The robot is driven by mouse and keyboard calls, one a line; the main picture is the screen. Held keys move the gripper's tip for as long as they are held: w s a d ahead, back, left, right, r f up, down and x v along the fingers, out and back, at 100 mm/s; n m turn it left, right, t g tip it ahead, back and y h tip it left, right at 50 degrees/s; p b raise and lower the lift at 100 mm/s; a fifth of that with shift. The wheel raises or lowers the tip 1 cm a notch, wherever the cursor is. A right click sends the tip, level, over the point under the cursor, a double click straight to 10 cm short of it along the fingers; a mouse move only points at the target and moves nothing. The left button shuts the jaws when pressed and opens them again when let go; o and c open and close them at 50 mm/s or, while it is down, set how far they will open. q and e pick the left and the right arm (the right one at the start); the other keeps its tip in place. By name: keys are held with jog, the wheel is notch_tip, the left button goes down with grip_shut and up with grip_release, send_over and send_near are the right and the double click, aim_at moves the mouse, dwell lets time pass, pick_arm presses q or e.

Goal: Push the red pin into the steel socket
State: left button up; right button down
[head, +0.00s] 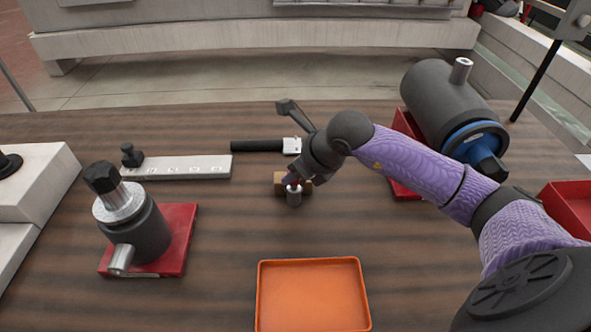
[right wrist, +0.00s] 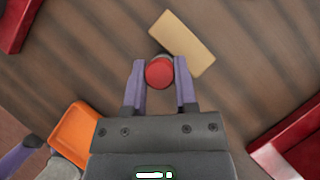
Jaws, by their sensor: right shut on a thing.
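The red pin (right wrist: 159,72) is held between the two purple fingers of my right gripper (right wrist: 159,84), with its round red end facing the wrist camera. In the head view a little red of the pin (head: 294,184) shows at the fingertips. The small grey steel socket (head: 294,198) stands upright on the table directly below the fingertips of my right gripper (head: 292,181). The pin appears to be over or at the socket's top; I cannot tell whether it is inside. My left gripper is not in view.
A tan wooden block (head: 279,182) lies right beside the socket. An orange tray (head: 313,261) is at the front. A black-handled tool (head: 257,146) and a pale bar (head: 190,166) lie behind and left. A grey motor (head: 447,100) is right, a red-based fixture (head: 183,222) left.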

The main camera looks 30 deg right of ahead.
jog(key=shift+f+b, duration=0.7)
jog(key=shift+f, duration=0.2)
jog(key=shift+c, duration=1.6)
grip_release()
jog(key=shift+r, duration=0.1)
jog(key=shift+r, duration=0.1)
jog(key=p+v, duration=0.2)
jog(key=v, duration=0.7)
jog(key=shift+s+r, duration=0.25)
jog(key=shift+s, duration=0.05)
